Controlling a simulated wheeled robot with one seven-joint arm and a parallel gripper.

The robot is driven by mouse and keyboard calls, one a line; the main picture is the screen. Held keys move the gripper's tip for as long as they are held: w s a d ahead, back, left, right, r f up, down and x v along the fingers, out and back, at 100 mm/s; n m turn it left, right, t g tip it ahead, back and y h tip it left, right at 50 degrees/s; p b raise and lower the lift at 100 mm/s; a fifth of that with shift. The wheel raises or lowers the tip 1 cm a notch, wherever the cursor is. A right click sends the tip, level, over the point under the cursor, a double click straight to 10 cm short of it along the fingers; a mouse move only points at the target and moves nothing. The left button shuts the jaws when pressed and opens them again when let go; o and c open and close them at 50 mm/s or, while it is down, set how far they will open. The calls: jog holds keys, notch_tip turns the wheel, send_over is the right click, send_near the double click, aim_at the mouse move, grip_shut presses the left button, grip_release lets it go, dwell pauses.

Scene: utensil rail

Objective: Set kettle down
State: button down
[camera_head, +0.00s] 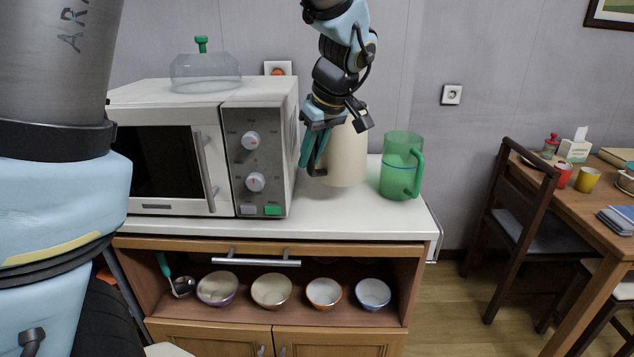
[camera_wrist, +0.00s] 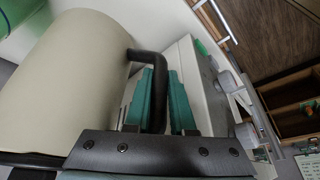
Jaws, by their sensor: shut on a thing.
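The cream kettle (camera_head: 345,157) is upright at the right part of the white counter (camera_head: 325,220), between the microwave and a green pitcher. My gripper (camera_head: 314,150) is at its left side, with teal fingers pointing down. In the wrist view the kettle body (camera_wrist: 70,80) fills the left, and its black handle (camera_wrist: 152,60) runs between the teal fingers of my gripper (camera_wrist: 166,98). The gripper is shut on this handle. I cannot tell whether the kettle's base touches the counter. Its top is partly hidden by my wrist.
A white microwave (camera_head: 262,150) with a clear lid (camera_head: 205,72) on top stands close on the left. A green pitcher (camera_head: 400,165) stands close on the right. Several bowls (camera_head: 271,291) and a ladle (camera_head: 182,286) sit on the shelf below. The counter's front strip is clear.

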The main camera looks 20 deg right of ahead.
aim_at(314, 174)
jog(key=shift+f+p, duration=0.35)
jog(key=shift+f, duration=2.9)
jog(key=c, duration=0.8)
grip_release()
jog(key=shift+o, duration=0.2)
jog(key=shift+r, duration=0.25)
jog(key=shift+s+d+r, duration=0.15)
jog(key=shift+r, duration=0.2)
jog(key=b+v, duration=0.1)
jog(key=v, duration=1)
